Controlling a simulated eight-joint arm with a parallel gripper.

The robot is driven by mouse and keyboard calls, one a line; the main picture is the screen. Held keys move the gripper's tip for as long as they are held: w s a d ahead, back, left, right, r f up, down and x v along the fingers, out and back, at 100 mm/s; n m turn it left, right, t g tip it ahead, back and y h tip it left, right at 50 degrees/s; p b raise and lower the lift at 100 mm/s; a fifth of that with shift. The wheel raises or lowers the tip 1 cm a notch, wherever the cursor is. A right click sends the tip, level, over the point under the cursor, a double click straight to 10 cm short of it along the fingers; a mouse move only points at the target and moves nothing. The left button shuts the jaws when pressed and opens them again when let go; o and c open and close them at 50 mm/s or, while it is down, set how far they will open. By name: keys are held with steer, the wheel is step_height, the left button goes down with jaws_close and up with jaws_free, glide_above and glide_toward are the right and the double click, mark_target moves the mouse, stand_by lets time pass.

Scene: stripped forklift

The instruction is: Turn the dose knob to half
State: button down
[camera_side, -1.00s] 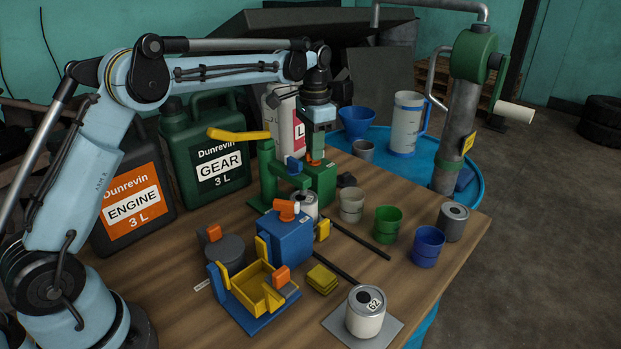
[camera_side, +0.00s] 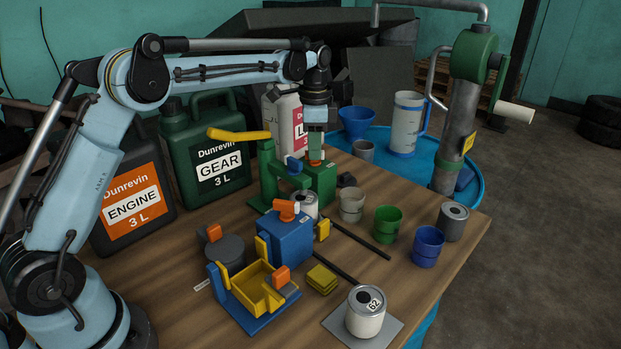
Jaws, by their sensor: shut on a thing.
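The orange dose knob (camera_side: 315,162) sits on top of the green press-like machine (camera_side: 322,185) near the middle of the table. My gripper (camera_side: 315,154) points straight down over it and is shut on it. The fingers hide most of the knob, so I cannot read its setting. A yellow lever (camera_side: 238,134) and a small blue part (camera_side: 294,165) belong to the left side of the same machine. A silver can (camera_side: 306,205) stands at its front.
A blue box with an orange top (camera_side: 285,240) and a blue and yellow cradle (camera_side: 250,302) stand in front. Green (camera_side: 388,223) and blue (camera_side: 427,245) cups are to the right. Tall Gear (camera_side: 205,150) and Engine (camera_side: 130,190) jugs stand at the left.

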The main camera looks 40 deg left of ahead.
steer(key=c, duration=1.2)
jaws_free()
steer(key=shift+o, duration=0.2)
steer(key=shift+r, duration=0.1)
step_height(320, 180, up, 12)
